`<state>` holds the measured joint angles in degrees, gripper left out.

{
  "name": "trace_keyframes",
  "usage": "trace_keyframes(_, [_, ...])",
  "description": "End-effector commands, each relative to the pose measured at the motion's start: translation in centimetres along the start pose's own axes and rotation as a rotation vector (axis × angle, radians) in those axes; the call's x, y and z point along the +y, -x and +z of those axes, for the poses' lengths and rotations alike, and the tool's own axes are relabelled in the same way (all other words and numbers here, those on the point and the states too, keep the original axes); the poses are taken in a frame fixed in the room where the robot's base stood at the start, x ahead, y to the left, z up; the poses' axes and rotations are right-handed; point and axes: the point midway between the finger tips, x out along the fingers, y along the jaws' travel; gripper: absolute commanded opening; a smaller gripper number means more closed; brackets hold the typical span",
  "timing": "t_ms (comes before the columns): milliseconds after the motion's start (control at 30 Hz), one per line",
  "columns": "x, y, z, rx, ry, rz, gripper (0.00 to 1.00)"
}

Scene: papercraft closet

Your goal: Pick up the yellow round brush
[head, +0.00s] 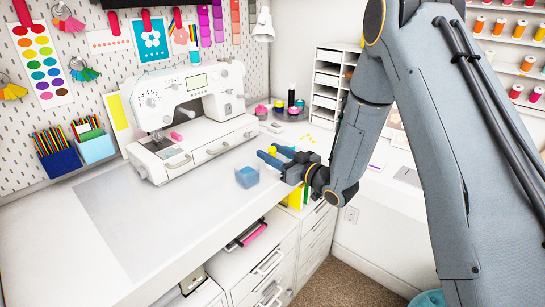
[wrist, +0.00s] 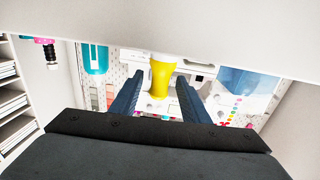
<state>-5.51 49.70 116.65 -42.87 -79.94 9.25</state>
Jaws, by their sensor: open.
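The yellow round brush (wrist: 159,78) shows in the wrist view as a smooth yellow shape, wider toward the top of the picture. In the head view only a small rounded yellow part (head: 272,150) shows beside the blue fingers. My gripper (head: 271,155) is open, low over the white desktop near its right end. In the wrist view the brush lies between the two fingers, with a visible gap on each side. I cannot tell how deep between the fingers it sits. Part of the brush is hidden by the fingers in the head view.
A white sewing machine (head: 190,95) stands behind. Pink and black bottles (head: 278,107) stand near the white shelf unit (head: 326,80). The desk's front left is clear.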

Motion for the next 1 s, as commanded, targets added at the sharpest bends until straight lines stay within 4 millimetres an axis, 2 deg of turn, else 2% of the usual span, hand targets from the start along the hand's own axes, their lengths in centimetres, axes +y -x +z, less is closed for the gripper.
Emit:
trace_keyframes(233, [0.0,-0.1,0.1,-0.001,0.0,0.001,0.4])
trace_keyframes(467, [0.0,-0.1,0.1,-0.001,0.0,0.001,0.01])
trace_keyframes(500, [0.0,-0.1,0.1,-0.001,0.0,0.001,0.0])
trace_keyframes(767, [0.0,-0.1,0.0,0.0,0.0,0.001,0.0])
trace_keyframes(1000, [0.1,-0.1,-1.4,0.002,0.003,0.0,0.0])
